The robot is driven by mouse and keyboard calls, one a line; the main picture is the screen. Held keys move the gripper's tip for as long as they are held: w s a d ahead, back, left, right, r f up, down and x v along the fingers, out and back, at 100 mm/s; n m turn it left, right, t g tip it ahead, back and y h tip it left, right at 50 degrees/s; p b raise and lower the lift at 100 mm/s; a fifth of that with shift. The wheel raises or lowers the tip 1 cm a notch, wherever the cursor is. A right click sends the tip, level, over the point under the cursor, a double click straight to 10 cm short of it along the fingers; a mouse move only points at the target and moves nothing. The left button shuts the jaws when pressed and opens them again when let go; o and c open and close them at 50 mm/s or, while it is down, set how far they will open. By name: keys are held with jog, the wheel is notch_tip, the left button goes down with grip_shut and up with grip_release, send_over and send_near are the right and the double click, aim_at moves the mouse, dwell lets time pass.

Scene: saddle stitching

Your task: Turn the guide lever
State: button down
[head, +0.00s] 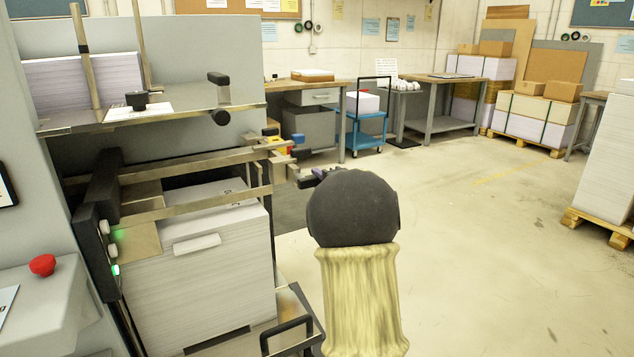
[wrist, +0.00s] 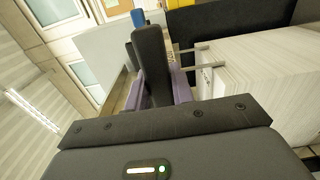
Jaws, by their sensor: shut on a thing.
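The guide lever (wrist: 148,62), a dark grey bar with a rounded end, stands between the two purple fingers of my gripper (wrist: 160,92) in the wrist view. The gripper is shut on it. In the head view, my gripper (head: 320,174) is at the right end of the metal guide bars of the machine, mostly hidden behind my dark round wrist. A dark end of the lever (head: 304,182) shows just left of the fingers. How far the lever is turned cannot be told.
A paper stack (head: 200,270) stands under the guide rails (head: 200,202) left of my arm. A blue knob (head: 298,141) sits just behind the gripper. A black cart handle (head: 288,330) is low in front. The floor (head: 480,260) to the right is clear.

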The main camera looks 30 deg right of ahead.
jog(key=c, duration=1.2)
grip_release()
jog(key=shift+s, duration=0.1)
jog(key=s, duration=1.7)
jog(key=shift+s+a, duration=0.15)
jog(key=shift+a, duration=0.1)
